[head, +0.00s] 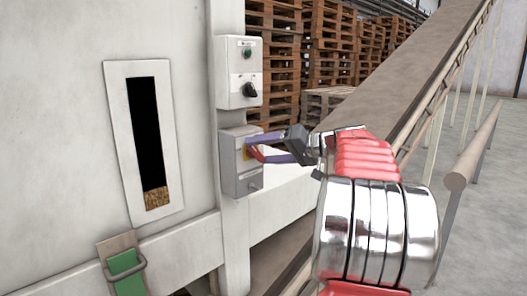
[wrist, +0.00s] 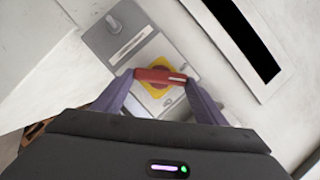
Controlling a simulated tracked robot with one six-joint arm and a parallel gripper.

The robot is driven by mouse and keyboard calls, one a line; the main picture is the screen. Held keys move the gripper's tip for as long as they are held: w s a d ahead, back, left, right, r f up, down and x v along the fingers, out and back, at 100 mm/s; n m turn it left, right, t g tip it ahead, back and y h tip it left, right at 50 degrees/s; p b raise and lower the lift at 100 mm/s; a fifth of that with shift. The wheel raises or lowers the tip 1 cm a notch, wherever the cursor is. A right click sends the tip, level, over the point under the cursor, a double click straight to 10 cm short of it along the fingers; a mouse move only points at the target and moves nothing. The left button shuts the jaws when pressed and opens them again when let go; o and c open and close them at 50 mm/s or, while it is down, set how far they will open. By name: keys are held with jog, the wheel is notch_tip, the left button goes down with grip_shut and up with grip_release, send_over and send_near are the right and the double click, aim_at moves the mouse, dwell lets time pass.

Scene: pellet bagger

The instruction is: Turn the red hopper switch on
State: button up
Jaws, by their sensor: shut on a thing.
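In the head view my gripper (head: 252,146) reaches the lower grey box (head: 228,176) from the right. Its fingers hide most of the switch there.
Above is a paler control box (head: 238,88) with a green button (head: 247,51) and a black knob (head: 251,90). Left is a panel with a dark sight window (head: 147,134), pellets at its bottom. A green-handled latch (head: 126,270) is lower left. A conveyor (head: 400,75) slopes up behind my arm.

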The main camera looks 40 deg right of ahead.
jog(key=m, duration=0.2)
jog(key=m+t+y, duration=0.1)
jog(key=m, duration=0.1)
jog(key=f+m+t+y, duration=0.1)
jog(key=m, duration=0.1)
jog(key=shift+d+f+m, duration=0.1)
jog(key=shift+d+m, duration=0.25)
jog(key=shift+m, duration=0.05)
dwell(0.4)
jog(key=o, duration=1.1)
jog(key=shift+c, duration=0.2)
jog(key=v, duration=1.3)
jog(key=shift+s+d, duration=0.2)
jog(key=shift+s, duration=0.1)
jog(key=shift+f, duration=0.2)
